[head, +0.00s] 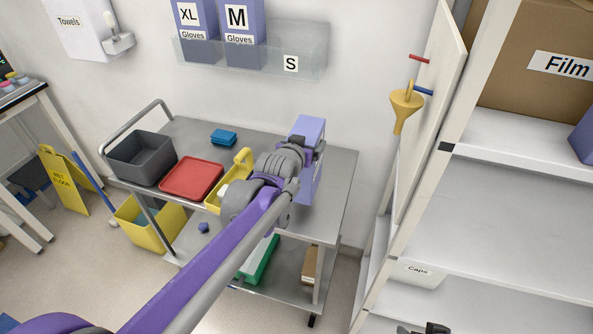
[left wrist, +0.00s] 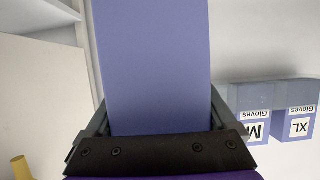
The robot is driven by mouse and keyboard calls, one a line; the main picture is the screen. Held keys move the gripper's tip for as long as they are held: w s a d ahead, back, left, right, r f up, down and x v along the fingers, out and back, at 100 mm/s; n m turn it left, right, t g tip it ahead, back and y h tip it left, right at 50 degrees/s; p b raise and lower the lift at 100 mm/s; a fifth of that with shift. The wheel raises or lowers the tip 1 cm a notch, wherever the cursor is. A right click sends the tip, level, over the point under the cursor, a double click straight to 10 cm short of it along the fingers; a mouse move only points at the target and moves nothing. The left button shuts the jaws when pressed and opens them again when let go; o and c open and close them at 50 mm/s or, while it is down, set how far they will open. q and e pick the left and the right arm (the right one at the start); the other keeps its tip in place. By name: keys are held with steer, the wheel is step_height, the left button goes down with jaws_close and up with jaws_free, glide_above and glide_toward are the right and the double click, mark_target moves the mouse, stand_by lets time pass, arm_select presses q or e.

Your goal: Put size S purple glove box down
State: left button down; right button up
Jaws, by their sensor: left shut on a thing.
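The size S purple glove box (head: 311,128) is upright over the right part of the grey cart top (head: 338,185). My left gripper (head: 312,150) is shut on it, and my wrist hides part of the box. I cannot tell whether its bottom touches the cart. In the left wrist view the plain purple box (left wrist: 155,65) fills the middle between the fingers of my left gripper (left wrist: 158,118). The clear wall holder (head: 305,64) has an empty slot labelled S. A dark part at the bottom edge, likely my right gripper (head: 428,328), is mostly cut off.
The cart also bears a grey bin (head: 140,158), a red tray (head: 192,177), a blue item (head: 223,137) and a yellow carrier (head: 232,182) beside my wrist. XL (head: 192,40) and M (head: 240,45) glove boxes stand in the holder. An open cabinet (head: 480,215) is at right.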

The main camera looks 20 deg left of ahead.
arm_select(q)
step_height(320, 180, down, 6)
steer(key=shift+f, duration=0.25)
steer(key=shift+f+b, duration=0.1)
steer(key=shift+b, duration=0.2)
